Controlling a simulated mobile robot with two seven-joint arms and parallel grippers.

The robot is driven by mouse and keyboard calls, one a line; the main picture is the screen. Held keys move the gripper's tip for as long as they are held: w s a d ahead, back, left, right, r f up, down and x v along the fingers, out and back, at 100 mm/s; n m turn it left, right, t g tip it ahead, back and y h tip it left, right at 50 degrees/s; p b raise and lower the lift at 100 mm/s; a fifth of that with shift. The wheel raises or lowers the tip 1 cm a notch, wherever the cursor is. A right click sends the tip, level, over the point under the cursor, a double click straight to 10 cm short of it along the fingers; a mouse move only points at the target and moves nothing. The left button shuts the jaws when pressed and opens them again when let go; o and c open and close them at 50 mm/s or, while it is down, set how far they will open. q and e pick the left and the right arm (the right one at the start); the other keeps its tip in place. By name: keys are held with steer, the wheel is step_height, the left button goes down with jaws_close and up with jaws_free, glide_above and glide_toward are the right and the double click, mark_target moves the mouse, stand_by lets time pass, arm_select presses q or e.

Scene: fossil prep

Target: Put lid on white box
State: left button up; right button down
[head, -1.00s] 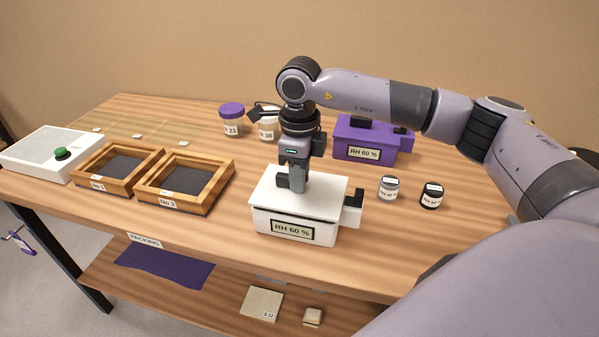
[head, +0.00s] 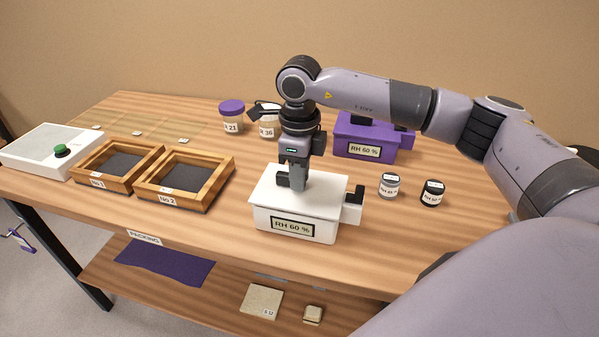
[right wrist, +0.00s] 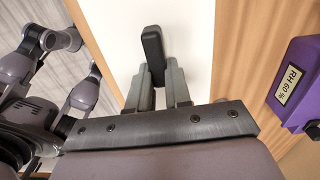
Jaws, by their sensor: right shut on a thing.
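The white box (head: 297,229) with an "RH 60 %" label stands near the table's front edge. Its flat white lid (head: 325,186) lies level on top, with no clear gap along the front; it also shows in the right wrist view (right wrist: 188,28). My right gripper (head: 298,187) points down over the lid and is shut on its black handle (right wrist: 152,50). The handle stands between the two grey fingers in the right wrist view. The box's far side is hidden. My left gripper is not in view.
A purple box (head: 365,151) stands behind, partly hidden by my arm. A grey-lidded jar (head: 389,186) and a black-lidded jar (head: 432,194) stand to the right. Wooden trays (head: 187,182) lie to the left. A purple-lidded jar (head: 232,118) stands at the back.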

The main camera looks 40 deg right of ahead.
steer(key=shift+f, duration=0.45)
steer(key=c, duration=1)
jaws_free()
steer(key=shift+r+b, duration=0.35)
steer(key=shift+r, duration=3.3)
